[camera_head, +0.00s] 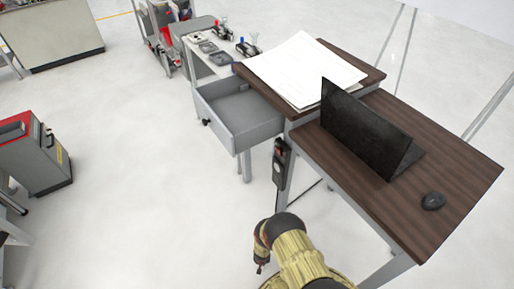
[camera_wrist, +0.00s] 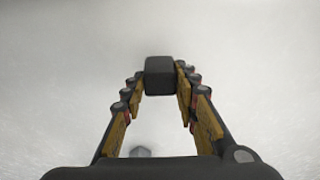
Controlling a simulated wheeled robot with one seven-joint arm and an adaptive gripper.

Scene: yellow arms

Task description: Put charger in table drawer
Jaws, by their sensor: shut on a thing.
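My gripper (camera_wrist: 160,88) is shut on a dark block, which I take to be the charger (camera_wrist: 159,72), held between its fingertips in the wrist view. Pale floor shows behind it. The table drawer (camera_head: 262,131) is grey, pulled open and looks empty. It sits on the left side of the table, beyond and left of my arm.
Open floor (camera_head: 140,190) lies left of the drawer.

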